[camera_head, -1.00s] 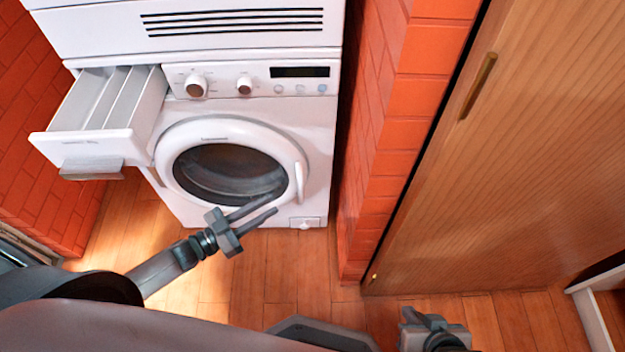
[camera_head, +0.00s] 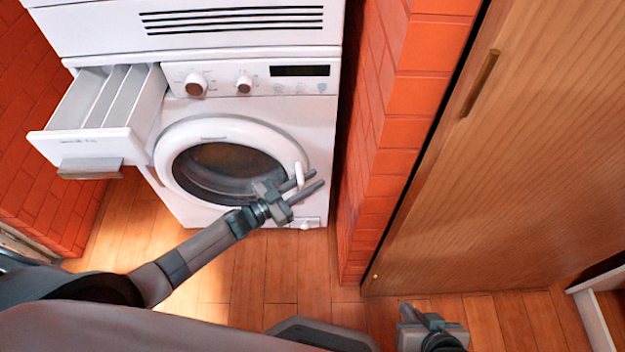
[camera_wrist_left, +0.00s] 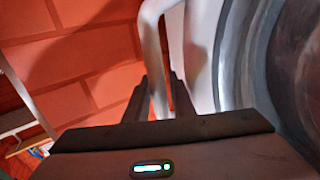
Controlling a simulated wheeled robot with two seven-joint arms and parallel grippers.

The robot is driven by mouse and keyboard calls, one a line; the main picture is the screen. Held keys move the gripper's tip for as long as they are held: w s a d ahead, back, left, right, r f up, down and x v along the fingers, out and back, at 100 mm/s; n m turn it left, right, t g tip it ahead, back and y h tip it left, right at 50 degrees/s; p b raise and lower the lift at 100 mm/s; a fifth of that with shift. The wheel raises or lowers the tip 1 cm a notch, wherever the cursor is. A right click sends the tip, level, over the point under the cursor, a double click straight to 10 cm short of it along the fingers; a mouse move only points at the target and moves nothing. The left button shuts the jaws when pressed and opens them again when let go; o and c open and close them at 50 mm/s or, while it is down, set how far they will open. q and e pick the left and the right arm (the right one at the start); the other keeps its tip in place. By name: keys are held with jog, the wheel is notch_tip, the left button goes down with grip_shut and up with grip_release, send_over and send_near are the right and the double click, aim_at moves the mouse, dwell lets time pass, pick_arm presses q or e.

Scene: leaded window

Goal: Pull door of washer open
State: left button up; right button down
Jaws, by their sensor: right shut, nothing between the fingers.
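The white washer (camera_head: 315,130) stands at the back with its round door (camera_head: 180,165) closed against its front. The door's curved white handle (camera_head: 299,172) is on the right side of the door. My left gripper (camera_head: 317,177) is at this handle, its two fingers apart, pointing right. In the left wrist view, the handle (camera_wrist_left: 151,45) runs down between the fingers of my left gripper (camera_wrist_left: 159,90); whether they touch it I cannot tell. My right gripper (camera_head: 428,318) is shut and empty at the bottom edge, far from the washer.
A detergent drawer (camera_head: 85,145) is pulled out at the washer's upper left. A brick wall (camera_head: 375,150) stands close to the washer's right, then a wooden door (camera_head: 530,150). Wooden floor (camera_head: 270,265) in front is clear.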

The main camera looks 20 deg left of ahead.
pick_arm(q)
jog(key=shift+w+d, duration=0.25)
jog(key=shift+w, duration=0.05)
grip_shut()
